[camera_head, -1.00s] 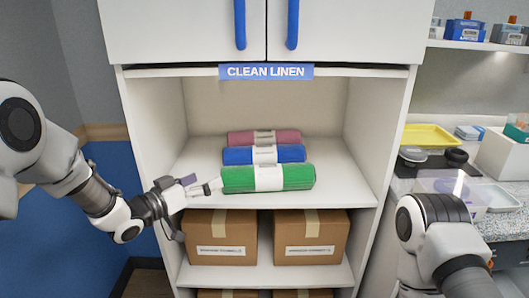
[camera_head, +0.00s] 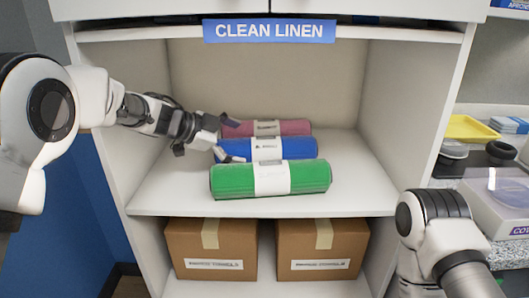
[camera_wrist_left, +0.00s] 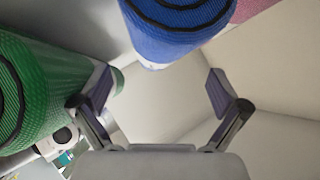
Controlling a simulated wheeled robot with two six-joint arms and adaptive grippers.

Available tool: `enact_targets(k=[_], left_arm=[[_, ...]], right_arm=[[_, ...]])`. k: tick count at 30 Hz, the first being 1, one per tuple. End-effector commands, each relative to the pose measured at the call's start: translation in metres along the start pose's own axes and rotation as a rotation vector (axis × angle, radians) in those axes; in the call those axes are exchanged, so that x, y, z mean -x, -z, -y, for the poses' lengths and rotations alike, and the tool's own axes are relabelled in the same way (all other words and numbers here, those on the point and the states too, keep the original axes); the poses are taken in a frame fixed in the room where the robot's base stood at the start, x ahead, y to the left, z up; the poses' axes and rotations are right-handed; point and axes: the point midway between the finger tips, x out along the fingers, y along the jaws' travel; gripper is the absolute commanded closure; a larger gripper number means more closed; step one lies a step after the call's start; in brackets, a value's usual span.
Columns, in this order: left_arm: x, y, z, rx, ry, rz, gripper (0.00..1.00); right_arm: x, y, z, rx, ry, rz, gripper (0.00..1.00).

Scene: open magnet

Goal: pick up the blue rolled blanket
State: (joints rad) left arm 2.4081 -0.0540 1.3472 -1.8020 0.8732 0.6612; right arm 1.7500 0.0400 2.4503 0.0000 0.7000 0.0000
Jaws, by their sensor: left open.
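The blue rolled blanket (camera_head: 300,149), with a white label band, lies on the shelf between a green roll in front and a dark pink roll behind. In the left wrist view its end (camera_wrist_left: 180,25) is at the top, beyond the fingertips. My left gripper (camera_head: 231,138) is open at the blue roll's left end, its fingers spread toward the pink and green sides. In the wrist view, the space between its fingers (camera_wrist_left: 160,92) is empty. My right gripper is out of view; only right arm links show.
The green roll (camera_head: 232,181) is close to one left finger, also in the wrist view (camera_wrist_left: 45,90). The pink roll (camera_head: 295,128) lies behind. Shelf walls and the CLEAN LINEN sign (camera_head: 270,30) frame the opening. Cardboard boxes (camera_head: 210,250) stand below. The shelf's right side is clear.

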Motion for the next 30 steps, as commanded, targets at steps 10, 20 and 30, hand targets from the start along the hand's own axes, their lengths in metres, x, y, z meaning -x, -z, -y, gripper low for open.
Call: enact_targets(k=[10, 20, 30], left_arm=[[-0.054, 0.002, -0.006, -0.005, -0.01, 0.002, 0.0], [-0.077, 0.005, -0.003, -0.001, -0.006, 0.002, 0.0], [-0.077, 0.006, -0.003, -0.001, -0.005, 0.001, 0.8]], right_arm=[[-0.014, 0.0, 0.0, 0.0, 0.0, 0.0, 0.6], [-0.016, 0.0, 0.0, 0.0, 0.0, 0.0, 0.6], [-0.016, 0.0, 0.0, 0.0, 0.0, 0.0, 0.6]])
